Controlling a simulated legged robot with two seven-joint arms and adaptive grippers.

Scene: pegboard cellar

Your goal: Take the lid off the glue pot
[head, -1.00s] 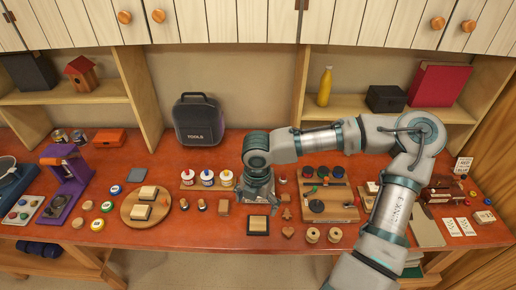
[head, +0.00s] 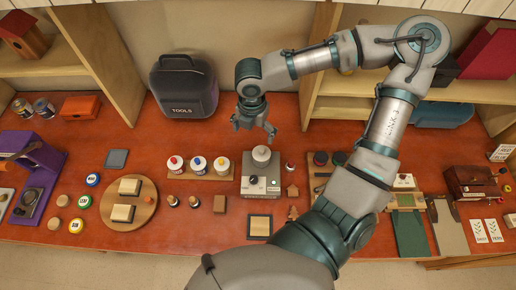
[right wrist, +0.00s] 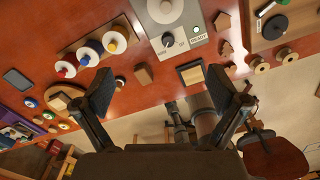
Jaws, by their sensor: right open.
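The glue pot (head: 261,166) is a pale round pot seated on a grey heater box with a black dial and a green light. Its pale lid (head: 261,153) appears to sit on top, with a small knob. The pot also shows at the top edge of the right wrist view (right wrist: 165,12), partly cut off. My right gripper (head: 254,130) is open and empty, above the table just behind the pot and apart from it. Its two spread fingers show in the right wrist view (right wrist: 161,92) with nothing between them. My left gripper is in neither view.
Three white bottles with coloured caps stand on a wooden tray (head: 183,175) left of the pot. A dark framed square (head: 260,226) lies in front. A black tool case (head: 183,86) stands behind left. My right forearm crosses the right side. Red tabletop behind the pot is clear.

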